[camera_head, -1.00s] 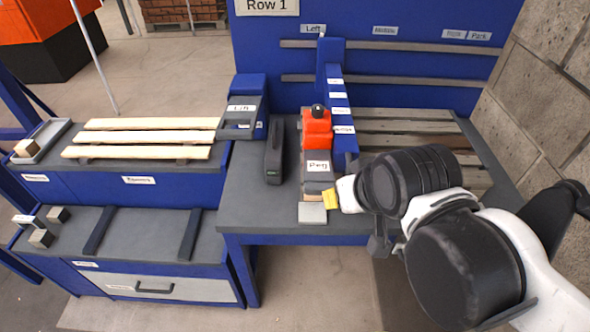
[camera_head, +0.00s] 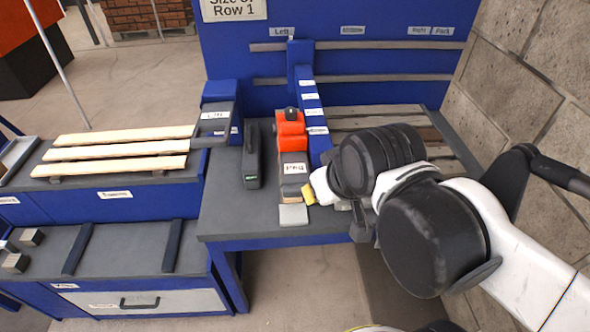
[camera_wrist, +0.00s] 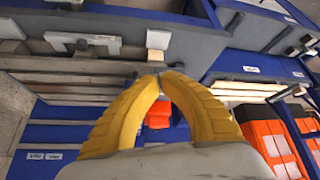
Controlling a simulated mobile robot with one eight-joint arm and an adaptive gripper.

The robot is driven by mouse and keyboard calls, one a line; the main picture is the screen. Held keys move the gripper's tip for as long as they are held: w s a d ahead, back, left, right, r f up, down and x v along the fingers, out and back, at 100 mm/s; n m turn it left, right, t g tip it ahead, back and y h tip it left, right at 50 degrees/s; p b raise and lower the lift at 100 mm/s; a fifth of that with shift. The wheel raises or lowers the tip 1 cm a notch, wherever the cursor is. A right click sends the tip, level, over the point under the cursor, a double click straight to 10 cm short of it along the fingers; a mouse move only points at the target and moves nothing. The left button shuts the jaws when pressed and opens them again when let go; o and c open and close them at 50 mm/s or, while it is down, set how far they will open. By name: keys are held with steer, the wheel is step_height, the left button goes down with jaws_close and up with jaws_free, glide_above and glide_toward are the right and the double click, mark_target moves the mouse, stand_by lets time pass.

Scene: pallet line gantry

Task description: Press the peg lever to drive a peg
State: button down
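The peg unit stands on the grey table, with an orange body (camera_head: 291,135) topped by a black knob. At its near end is a grey lever (camera_head: 293,170) labelled "Peg". A pale square plate (camera_head: 293,214) lies just in front of it. My gripper (camera_head: 307,193) has yellow fingers beside the lever's near right end; I cannot tell whether they touch it. In the wrist view, the fingertips (camera_wrist: 158,77) meet with nothing visible between them. Orange parts (camera_wrist: 158,115) show through the gap behind the tips. My wrist hides the area right of the lever.
A blue rail (camera_head: 310,110) stands close right of the peg unit. A dark handheld tool (camera_head: 251,158) and a grey lever (camera_head: 213,120) labelled "Lift" are to the left. Pale boards (camera_head: 120,151) lie further left. Grey planks (camera_head: 375,113) lie behind my arm, near a stone wall (camera_head: 520,110).

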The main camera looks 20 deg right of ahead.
steer(key=w+r+n+g+p, duration=0.3)
steer(key=w+r+n+p, duration=0.1)
steer(key=r+n+p, duration=0.15)
step_height(320, 180, up, 4)
steer(key=r+n+g+p, duration=0.1)
steer(key=n+g+p, duration=0.4)
steer(key=n, duration=0.4)
glide_above(294, 184)
steer(key=w, duration=0.1)
steer(key=shift+w+d+f+m+t+p, duration=0.1)
steer(key=shift+d+f+m+t+p, duration=0.05)
steer(key=shift+f+m+t+p, duration=0.15)
steer(key=f+b, duration=0.1)
steer(key=f, duration=0.3)
steer(key=f+b, duration=0.1)
steer(key=f, duration=0.4)
steer(key=s+f+b, duration=0.1)
steer(key=f, duration=0.4)
steer(key=shift+b, duration=0.35)
